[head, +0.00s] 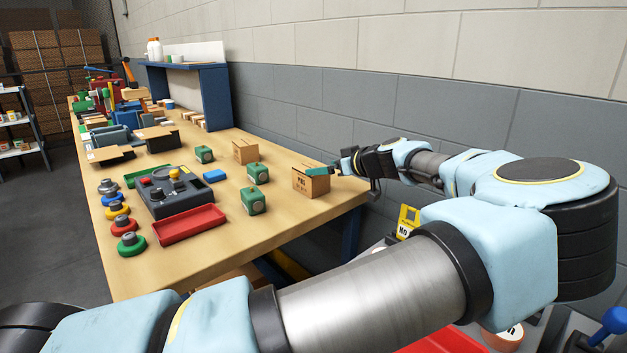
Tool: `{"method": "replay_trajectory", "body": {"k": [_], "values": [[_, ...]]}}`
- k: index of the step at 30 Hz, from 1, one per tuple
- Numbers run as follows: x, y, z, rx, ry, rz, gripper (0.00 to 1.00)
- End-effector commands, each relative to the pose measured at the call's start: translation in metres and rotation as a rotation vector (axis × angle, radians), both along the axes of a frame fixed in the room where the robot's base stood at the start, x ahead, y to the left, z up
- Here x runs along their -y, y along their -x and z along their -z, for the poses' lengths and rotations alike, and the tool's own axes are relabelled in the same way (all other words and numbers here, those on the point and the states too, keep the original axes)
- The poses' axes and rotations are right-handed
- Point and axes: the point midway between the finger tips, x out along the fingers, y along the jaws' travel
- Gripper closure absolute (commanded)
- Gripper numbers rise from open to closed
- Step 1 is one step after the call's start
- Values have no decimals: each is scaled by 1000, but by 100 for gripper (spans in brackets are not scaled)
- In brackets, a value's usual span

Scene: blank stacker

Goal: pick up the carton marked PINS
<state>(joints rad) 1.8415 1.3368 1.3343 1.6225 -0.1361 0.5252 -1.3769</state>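A small brown carton (311,184) stands upright near the right edge of the wooden workbench. Dark lettering shows on its front, too small to read surely as PINS. A second brown carton (245,152) stands farther back and left; I cannot read a marking on it. My gripper (333,169) is at the right side of the nearer carton, by its top edge. A teal-green piece lies across that carton's top beside the gripper; I cannot tell what it belongs to. The fingertips are too small and partly hidden to show whether they grip the carton.
Several green containers (257,173) stand around the cartons. A grey control box (171,192), a red tray (189,224) and coloured knobs (126,225) lie left. A blue shelf (191,80) and clutter fill the far bench (215,255). The block wall (450,107) runs close behind my arm.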

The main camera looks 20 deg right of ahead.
Motion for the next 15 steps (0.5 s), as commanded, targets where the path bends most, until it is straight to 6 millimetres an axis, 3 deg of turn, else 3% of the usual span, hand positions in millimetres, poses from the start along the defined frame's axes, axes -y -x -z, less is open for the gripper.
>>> {"method": "replay_trajectory", "body": {"k": [8, 15], "values": [[-6, -21, 6, -1, -1, -1, 0], [-15, -53, 19, -2, -3, -3, 0]]}}
